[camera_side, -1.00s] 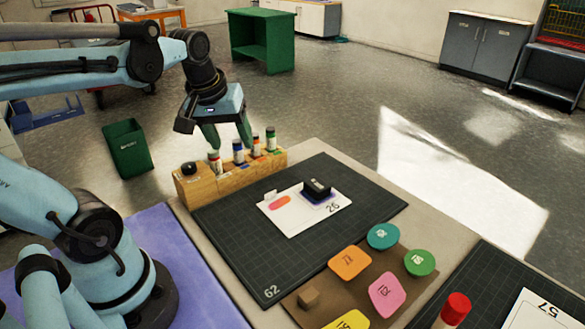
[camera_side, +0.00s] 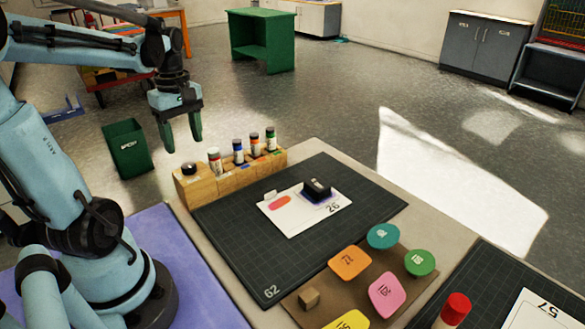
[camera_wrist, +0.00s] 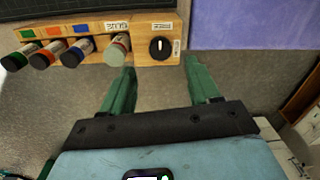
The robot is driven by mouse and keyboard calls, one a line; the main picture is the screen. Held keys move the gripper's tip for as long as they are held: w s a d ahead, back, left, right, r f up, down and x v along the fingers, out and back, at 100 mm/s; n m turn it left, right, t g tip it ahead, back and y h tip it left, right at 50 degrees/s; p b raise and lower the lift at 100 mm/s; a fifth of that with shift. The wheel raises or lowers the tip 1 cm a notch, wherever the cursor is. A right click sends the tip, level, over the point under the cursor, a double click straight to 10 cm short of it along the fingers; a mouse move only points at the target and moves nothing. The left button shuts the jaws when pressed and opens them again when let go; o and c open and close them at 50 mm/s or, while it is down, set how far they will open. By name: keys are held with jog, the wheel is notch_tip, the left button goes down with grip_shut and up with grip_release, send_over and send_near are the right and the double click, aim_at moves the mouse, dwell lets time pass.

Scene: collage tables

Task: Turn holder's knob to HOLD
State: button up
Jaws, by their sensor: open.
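The holder (camera_side: 205,190) is a wooden block at the back left edge of the table, with several capped bottles standing in it. Its knob (camera_side: 189,168) is black and round, on the left end of the block. In the wrist view the knob (camera_wrist: 160,47) shows a white pointer line, with small labels beside it that are too small to read. My gripper (camera_side: 184,145) is open and empty, with green fingers pointing down, above and behind the knob end of the holder. In the wrist view my gripper (camera_wrist: 158,75) has its fingertips on either side of the knob's position, apart from it.
A dark cutting mat (camera_side: 235,240) bears a white card (camera_side: 290,222) and a black stamp-like block (camera_side: 317,187). Coloured labelled pads lie on a brown board (camera_side: 405,260) at the front. A green bin (camera_side: 128,150) stands on the floor behind.

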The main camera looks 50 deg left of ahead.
aim_at(188, 165)
jog(key=shift+s+f, duration=0.1)
jog(key=shift+f, duration=3.05)
jog(key=c, duration=1)
jog(key=shift+c, duration=0.2)
